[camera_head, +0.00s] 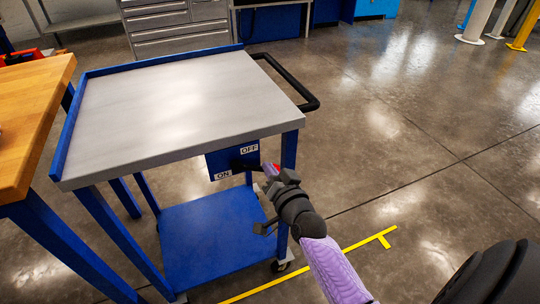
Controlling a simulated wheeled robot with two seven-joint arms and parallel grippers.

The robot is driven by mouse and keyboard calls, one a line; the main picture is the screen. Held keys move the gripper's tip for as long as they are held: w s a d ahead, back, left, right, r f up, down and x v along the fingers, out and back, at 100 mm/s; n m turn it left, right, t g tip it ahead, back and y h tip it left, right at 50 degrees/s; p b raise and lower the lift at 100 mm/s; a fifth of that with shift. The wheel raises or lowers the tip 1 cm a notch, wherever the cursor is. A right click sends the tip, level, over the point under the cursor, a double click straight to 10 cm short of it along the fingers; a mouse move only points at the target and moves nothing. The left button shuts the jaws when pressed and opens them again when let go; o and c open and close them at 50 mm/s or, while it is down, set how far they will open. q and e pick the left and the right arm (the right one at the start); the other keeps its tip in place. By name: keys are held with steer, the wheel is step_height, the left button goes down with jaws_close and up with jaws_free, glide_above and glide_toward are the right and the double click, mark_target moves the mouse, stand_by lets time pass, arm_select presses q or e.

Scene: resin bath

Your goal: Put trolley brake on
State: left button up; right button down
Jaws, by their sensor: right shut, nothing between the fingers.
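The trolley (190,100) has a grey top, a blue frame and a blue lower shelf (212,238). A blue brake panel (222,158) hangs under its right front edge, with a white OFF label at upper right and a white ON label at lower left. A dark lever (243,165) shows on the panel between the labels, pointing right, with a red part (275,168) near its end. My right gripper (271,177) is shut and empty, close beside the lever's end; I cannot tell whether they touch. My left gripper is out of view.
A wooden-topped bench (35,105) with blue legs stands close on the trolley's left. A black push handle (300,92) sticks out at the trolley's far right. Grey drawers (175,22) stand behind. Yellow floor tape (345,252) runs below my arm. The floor at right is clear.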

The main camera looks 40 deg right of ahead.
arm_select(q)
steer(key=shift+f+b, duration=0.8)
arm_select(e)
steer(key=a+f+m, duration=0.1)
steer(key=m, duration=0.1)
steer(key=f+m, duration=0.1)
steer(key=m, duration=0.2)
steer(key=a+f+m, duration=0.1)
steer(key=f+m, duration=0.1)
steer(key=shift+w+a+m, duration=0.3)
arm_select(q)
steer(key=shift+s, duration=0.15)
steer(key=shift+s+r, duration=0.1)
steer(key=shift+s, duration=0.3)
arm_select(e)
steer(key=shift+r, duration=0.15)
